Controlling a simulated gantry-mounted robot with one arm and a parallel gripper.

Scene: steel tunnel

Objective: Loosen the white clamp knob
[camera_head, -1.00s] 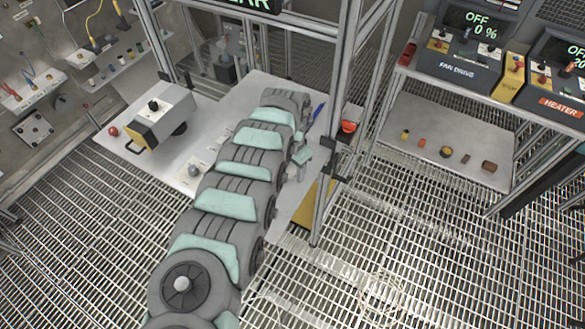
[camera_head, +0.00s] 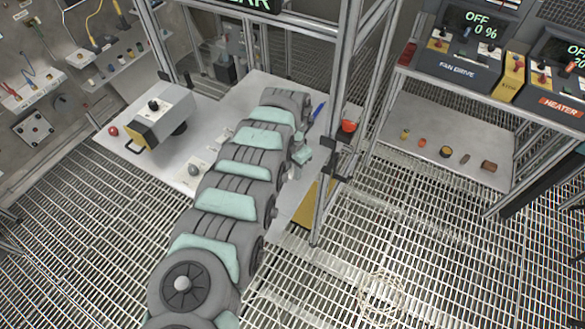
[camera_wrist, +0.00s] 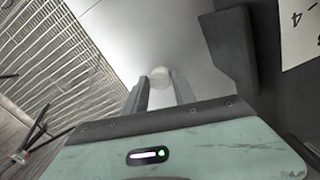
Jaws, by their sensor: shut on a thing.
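In the wrist view, a white round knob (camera_wrist: 160,76) shows between the two grey fingers of my gripper (camera_wrist: 159,84). The fingers stand on either side of it, and my gripper is shut on it. The knob is pale and blurred against the grey surface behind it, so its markings and any clamp below it cannot be made out. In the head view, my own arm covers the middle of the grey table (camera_head: 215,135), and my fingertips and the knob are hidden.
A grey-and-yellow box (camera_head: 160,115) with a black knob stands on the table's left, near a red ball (camera_head: 113,131). A metal post (camera_head: 335,130) rises close to the arm's right. A shelf (camera_head: 430,130) with several small parts is farther right.

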